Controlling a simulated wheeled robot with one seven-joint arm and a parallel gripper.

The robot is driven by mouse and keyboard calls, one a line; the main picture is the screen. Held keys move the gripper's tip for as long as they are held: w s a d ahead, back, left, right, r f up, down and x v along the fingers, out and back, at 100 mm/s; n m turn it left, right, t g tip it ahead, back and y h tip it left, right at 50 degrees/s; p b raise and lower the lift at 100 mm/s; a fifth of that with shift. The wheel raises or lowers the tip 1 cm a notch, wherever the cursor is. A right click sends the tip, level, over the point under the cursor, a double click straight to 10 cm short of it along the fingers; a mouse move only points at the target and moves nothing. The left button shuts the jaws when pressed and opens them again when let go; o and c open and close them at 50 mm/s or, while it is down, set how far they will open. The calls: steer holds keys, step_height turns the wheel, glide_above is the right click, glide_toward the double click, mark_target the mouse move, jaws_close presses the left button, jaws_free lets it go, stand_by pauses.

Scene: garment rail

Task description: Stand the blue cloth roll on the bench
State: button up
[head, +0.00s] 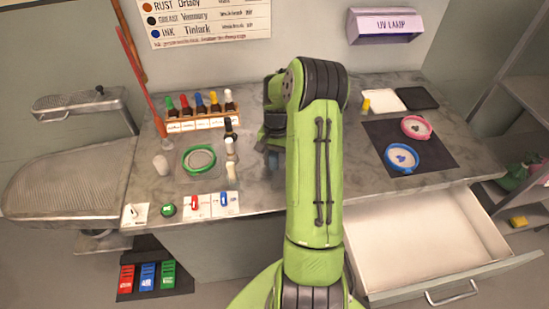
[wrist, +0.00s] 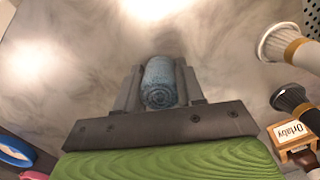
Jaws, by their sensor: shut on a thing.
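The blue cloth roll (wrist: 160,72) is between the two fingers of my gripper (wrist: 159,88) in the wrist view, with its spiral end facing the camera. The fingers are shut on its sides. In the head view my gripper (head: 273,140) is over the middle of the grey marbled bench (head: 262,196), partly hidden by my green arm. A small bluish part of the roll (head: 273,161) shows below the gripper. I cannot tell whether the roll's lower end touches the bench.
A dark mat (head: 436,150) with pink and blue hoops lies right. An open drawer (head: 430,240) juts out at front right.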

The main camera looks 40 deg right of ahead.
steer(key=o, duration=1)
step_height(320, 180, up, 12)
steer(key=d+p, duration=0.1)
steer(key=p, duration=0.2)
steer(key=a+r+n+h, duration=0.2)
steer(key=a+r+n, duration=0.1)
steer(key=a+r, duration=0.45)
steer(key=s+a+r+n+t, duration=0.3)
steer(key=s+a+r, duration=0.25)
steer(key=a, duration=0.35)
steer(key=s+a+n+t, duration=0.1)
steer(key=s+a+n, duration=0.1)
steer(key=s+a, duration=0.1)
steer(key=s+a+n+t, duration=0.1)
steer(key=s+a+n, duration=0.1)
steer(key=s, duration=0.3)
steer(key=s+a+n+t, duration=0.1)
steer(key=s+a+n, duration=0.1)
steer(key=s+a, duration=0.2)
steer(key=shift+r+y+b, duration=0.2)
steer(key=shift+y+b, duration=0.1)
steer(key=shift+y, duration=0.1)
